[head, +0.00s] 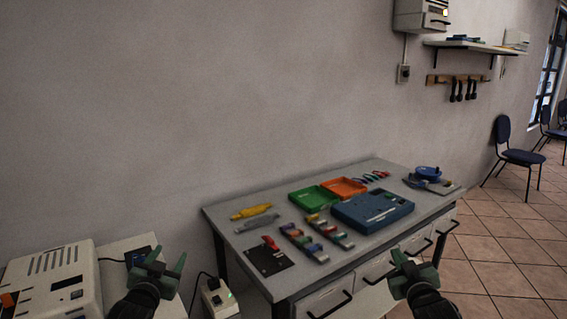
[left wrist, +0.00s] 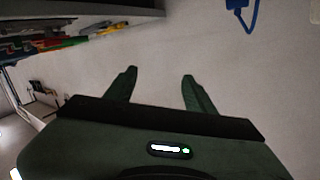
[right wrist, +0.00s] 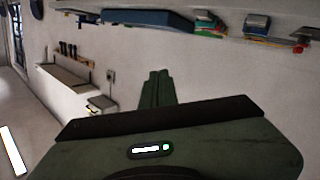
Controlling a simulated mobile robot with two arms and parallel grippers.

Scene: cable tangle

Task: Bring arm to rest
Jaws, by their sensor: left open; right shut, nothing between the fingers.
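My left gripper (head: 166,262) is at the lower left of the head view, near the white device on the low side surface. Its two green fingers stand apart with nothing between them, as the left wrist view (left wrist: 159,88) also shows. My right gripper (head: 415,262) is at the lower right, in front of the workbench drawers. Its fingers are together and hold nothing in the right wrist view (right wrist: 157,88). Both grippers appear apart from the bench and its objects.
The workbench (head: 365,172) carries a green tray (head: 314,198), an orange tray (head: 345,187), a blue case (head: 372,210), a black plate (head: 268,258) and several small coloured parts. A white device (head: 50,280) stands at the left. Tiled floor (head: 500,240) is open at the right.

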